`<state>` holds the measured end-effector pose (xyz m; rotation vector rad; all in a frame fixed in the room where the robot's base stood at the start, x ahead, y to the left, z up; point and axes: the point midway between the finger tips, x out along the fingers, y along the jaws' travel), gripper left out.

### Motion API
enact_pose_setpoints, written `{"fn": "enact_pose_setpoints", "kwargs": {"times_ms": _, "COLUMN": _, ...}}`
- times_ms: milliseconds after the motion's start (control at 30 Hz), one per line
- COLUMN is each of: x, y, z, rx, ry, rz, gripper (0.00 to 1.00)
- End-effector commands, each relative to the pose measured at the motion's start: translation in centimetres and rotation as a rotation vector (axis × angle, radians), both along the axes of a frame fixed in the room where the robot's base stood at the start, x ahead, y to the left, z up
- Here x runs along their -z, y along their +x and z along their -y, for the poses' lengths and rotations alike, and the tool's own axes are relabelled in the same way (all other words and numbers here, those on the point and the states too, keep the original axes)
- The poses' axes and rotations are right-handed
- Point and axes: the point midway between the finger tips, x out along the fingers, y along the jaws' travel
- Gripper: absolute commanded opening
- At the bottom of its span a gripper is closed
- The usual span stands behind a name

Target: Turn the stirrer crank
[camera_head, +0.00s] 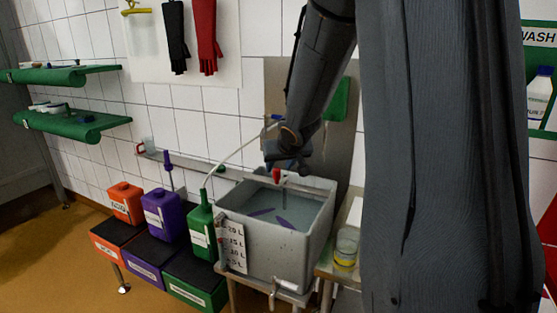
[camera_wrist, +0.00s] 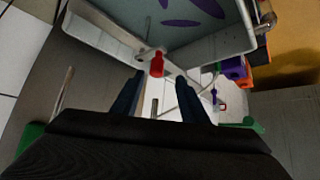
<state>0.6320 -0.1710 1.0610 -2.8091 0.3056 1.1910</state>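A grey tank (camera_head: 305,245) holds greyish liquid, with purple stirrer paddles (camera_head: 262,212) in it. The paddles also show at the top of the wrist view (camera_wrist: 190,10). A small red knob (camera_head: 276,175), which looks like the crank's handle, is over the tank's back part, just below my gripper (camera_head: 284,158). In the wrist view the red knob (camera_wrist: 156,65) appears just beyond the gap between my two dark fingers (camera_wrist: 158,84). The fingers are apart with nothing clearly held between them. The rest of the crank is largely hidden by my gripper.
Orange (camera_head: 126,203), purple (camera_head: 162,215) and green (camera_head: 201,232) jugs stand left of the tank. A pale hose (camera_head: 232,158) arches over its back left. A glass jar (camera_head: 346,248) stands close to its right. A tiled wall is behind.

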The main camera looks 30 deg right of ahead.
Motion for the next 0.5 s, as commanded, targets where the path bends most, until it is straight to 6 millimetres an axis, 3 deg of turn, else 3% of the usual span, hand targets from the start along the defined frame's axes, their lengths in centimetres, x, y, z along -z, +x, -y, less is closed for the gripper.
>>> {"fn": "enact_pose_setpoints", "kwargs": {"times_ms": 167, "x": 0.0, "y": 0.9, "z": 1.0, "rx": 0.004, "ry": 0.007, "rz": 0.019, "gripper": 0.40}}
{"fn": "enact_pose_setpoints", "kwargs": {"times_ms": 500, "x": 3.8, "y": 4.4, "z": 1.6, "rx": 0.002, "ry": 0.006, "rz": 0.017, "gripper": 0.40}}
